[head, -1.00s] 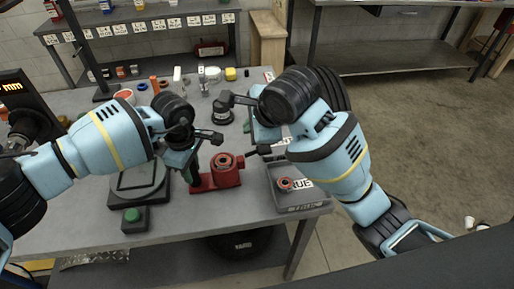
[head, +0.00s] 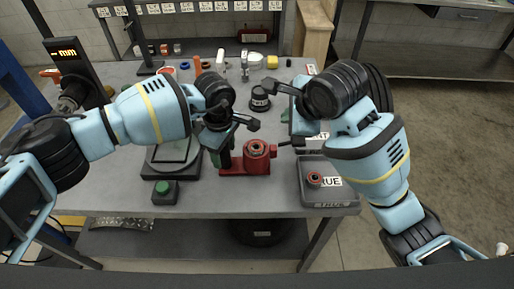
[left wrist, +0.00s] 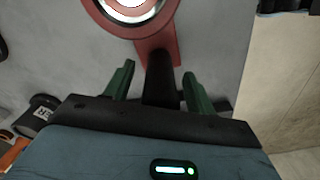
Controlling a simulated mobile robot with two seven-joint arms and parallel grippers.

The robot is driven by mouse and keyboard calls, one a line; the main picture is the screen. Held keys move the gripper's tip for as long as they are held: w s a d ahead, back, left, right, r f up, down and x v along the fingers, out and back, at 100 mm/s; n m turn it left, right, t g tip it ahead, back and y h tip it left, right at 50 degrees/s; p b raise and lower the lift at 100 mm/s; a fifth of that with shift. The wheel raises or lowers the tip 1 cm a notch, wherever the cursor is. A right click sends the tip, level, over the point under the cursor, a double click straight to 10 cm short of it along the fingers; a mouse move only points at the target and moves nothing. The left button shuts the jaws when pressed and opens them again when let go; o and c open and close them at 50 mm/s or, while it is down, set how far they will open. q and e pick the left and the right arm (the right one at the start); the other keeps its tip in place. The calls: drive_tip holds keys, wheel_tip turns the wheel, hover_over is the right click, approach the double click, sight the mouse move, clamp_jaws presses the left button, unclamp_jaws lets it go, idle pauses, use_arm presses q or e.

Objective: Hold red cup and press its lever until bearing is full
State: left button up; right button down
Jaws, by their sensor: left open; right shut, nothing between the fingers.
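The red cup (head: 257,150) stands upright on a red base near the front of the grey table, with a ring-shaped part in its top. In the left wrist view the cup (left wrist: 135,12) is at the top, and a red arm with a black handle (left wrist: 158,75) runs from it toward my gripper. My left gripper (left wrist: 157,85) is open, its green fingers on either side of the black handle, with gaps visible. In the head view this gripper (head: 217,152) is just left of the cup. My right gripper (head: 287,116) is shut and empty right of the cup, its fingers mostly hidden.
A grey tray (head: 330,201) with a red ring (head: 314,180) stands right of the cup. A green button box (head: 165,192) and a scale-like device (head: 160,168) are at left. A black round object (head: 260,100) and small items stand behind.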

use_arm(q)
wheel_tip(320, 180, up, 12)
idle(0.5)
idle(0.3)
